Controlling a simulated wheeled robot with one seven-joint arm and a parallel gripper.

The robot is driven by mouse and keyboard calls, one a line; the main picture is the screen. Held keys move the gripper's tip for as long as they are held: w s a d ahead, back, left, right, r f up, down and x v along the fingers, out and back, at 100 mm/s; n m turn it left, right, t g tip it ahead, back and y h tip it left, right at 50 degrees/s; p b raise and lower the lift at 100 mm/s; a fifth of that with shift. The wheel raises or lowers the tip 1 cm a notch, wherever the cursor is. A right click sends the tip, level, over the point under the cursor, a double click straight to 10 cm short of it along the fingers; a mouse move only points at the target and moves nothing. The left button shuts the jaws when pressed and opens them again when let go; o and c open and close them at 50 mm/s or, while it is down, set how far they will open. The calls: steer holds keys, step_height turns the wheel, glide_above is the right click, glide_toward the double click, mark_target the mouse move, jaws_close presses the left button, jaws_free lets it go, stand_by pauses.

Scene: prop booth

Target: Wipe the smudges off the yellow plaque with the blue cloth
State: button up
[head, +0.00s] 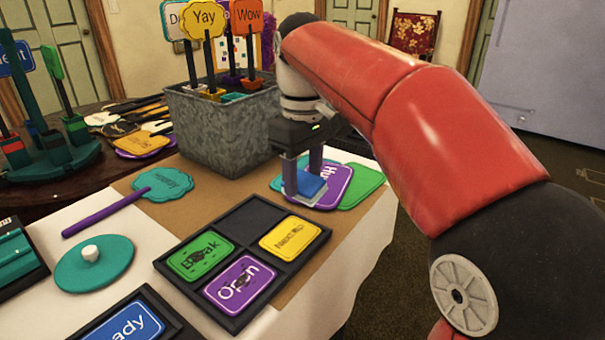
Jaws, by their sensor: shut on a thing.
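The yellow plaque (290,236) lies in the right compartment of a black divided tray (250,213), with dark smudges over its lettering. A green plaque (202,256) and a purple plaque (240,284), both with dark marks, lie in two other compartments; the back one is empty. My gripper (304,179) points down behind the tray, shut on the blue cloth (308,188), a folded pad. The cloth is over a purple sign (328,187); I cannot tell if it touches it. The cloth is apart from the yellow plaque.
A grey metal bin (215,125) with upright signs stands behind the tray. A teal sign with a purple stick (105,214) and a teal disc with a white knob (92,264) lie to the left. A green sign (362,185) lies near the table's right edge.

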steer(key=shift+w+f+g+y, duration=0.25)
steer(key=shift+w+g+y, duration=0.35)
steer(key=shift+w+g, duration=0.2)
steer(key=shift+w+a, duration=0.1)
steer(key=shift+w, duration=0.05)
